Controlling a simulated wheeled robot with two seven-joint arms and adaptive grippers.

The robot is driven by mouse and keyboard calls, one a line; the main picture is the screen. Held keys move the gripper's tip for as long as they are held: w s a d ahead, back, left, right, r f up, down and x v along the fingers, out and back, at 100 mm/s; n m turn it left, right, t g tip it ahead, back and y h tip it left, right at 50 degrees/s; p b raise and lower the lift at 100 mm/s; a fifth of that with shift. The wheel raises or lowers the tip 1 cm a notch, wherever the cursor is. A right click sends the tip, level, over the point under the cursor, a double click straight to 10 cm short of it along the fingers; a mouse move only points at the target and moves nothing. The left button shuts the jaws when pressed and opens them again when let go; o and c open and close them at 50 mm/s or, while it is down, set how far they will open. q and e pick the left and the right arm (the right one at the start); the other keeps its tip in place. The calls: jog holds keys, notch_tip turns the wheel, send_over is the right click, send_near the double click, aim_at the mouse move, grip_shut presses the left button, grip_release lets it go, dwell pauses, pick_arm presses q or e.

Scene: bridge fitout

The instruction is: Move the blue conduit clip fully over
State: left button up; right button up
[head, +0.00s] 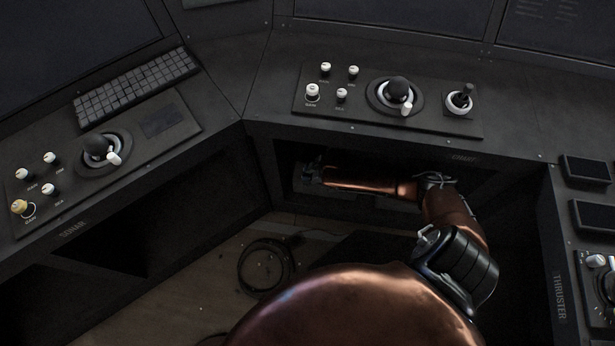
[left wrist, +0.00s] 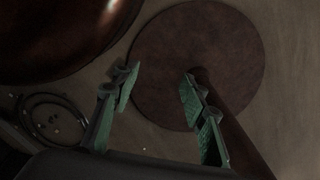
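I cannot make out a blue conduit clip in either view. In the head view my right arm reaches into the dark recess (head: 290,153) under the middle console. My right gripper (head: 311,173) is at the left part of that recess, small and dark, and I cannot tell whether it is open or shut or touches anything. My left gripper (left wrist: 160,76) shows in the left wrist view with its two green fingers apart and nothing between them, above the floor. It is not in the head view.
The middle console panel (head: 432,118) with knobs and a ball control overhangs the recess. A left console holds a keyboard (head: 137,84). A coiled cable (head: 264,267) lies on the floor. A round brown disc (left wrist: 165,55) with a post lies below my left gripper.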

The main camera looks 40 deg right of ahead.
jog(key=shift+w+f, duration=0.1)
jog(key=shift+f, duration=0.05)
jog(key=shift+c, duration=0.3)
grip_shut()
dwell(0.5)
